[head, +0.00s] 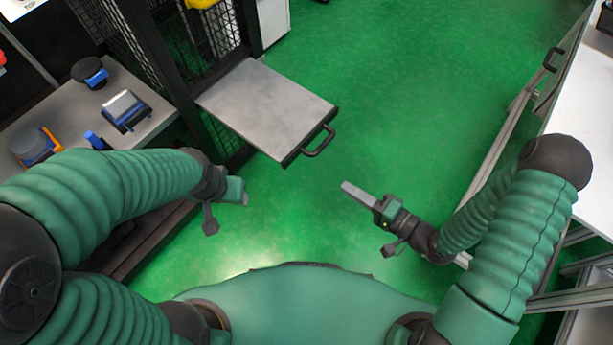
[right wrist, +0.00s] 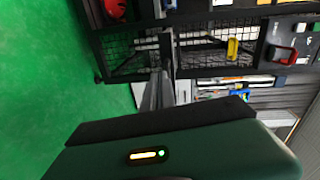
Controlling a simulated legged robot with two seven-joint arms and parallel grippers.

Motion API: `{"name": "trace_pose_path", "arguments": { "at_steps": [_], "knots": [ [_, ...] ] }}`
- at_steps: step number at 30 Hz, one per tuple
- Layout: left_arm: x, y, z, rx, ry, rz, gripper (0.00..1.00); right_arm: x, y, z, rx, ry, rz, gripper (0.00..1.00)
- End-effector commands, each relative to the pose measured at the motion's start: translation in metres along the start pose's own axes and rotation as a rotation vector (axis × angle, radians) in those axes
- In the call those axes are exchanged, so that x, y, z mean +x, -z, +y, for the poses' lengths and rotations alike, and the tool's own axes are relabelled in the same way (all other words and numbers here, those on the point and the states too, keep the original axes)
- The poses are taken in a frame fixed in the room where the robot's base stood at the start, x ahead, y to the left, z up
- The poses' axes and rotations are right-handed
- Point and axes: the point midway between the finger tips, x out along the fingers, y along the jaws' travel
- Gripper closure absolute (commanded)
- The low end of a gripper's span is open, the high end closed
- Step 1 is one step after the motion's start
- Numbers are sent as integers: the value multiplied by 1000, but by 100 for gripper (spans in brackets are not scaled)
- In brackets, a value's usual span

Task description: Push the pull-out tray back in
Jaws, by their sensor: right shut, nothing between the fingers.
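The pull-out tray (head: 265,108) is a flat grey plate that sticks out of the black mesh frame over the green floor. Its dark handle (head: 320,142) is on the front edge, facing my right side. My right gripper (head: 352,191) is shut and empty, in front of the handle and a little to its right, apart from it. Its grey fingers (right wrist: 165,85) also show in the right wrist view. My left gripper (head: 244,198) hangs in front of the tray, apart from it; its fingers are too small to judge.
A grey bench (head: 62,112) at the left holds a blue-and-grey device (head: 125,110) and other parts. The black mesh frame (head: 160,50) stands beside the tray. A white table (head: 590,110) is at the right. The green floor between is clear.

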Motion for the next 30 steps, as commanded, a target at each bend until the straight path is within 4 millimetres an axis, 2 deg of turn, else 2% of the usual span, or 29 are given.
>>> {"name": "trace_pose_path", "arguments": {
  "at_steps": [1, 5, 8, 22, 27, 30],
  "knots": [
    [17, -4, 0, -1, 0, 1, 48, 1, -8, 9, 58, 64, -1, 100],
    [18, -4, 0, -2, 0, 1, 48, 1, -12, -4, 115, 136, -7, 100],
    [20, -4, -1, -2, 1, 2, 48, 10, -11, -6, 113, 138, -8, 100],
    [58, -13, 0, -1, 0, 1, 48, 108, -11, -15, 109, 136, -10, 100],
    [67, -15, 0, -1, 0, 1, 48, 129, -10, -20, 110, 134, -7, 100],
    [68, -16, 0, -1, 0, 1, 48, 134, -10, -22, 111, 134, -6, 100]
  ]
}}
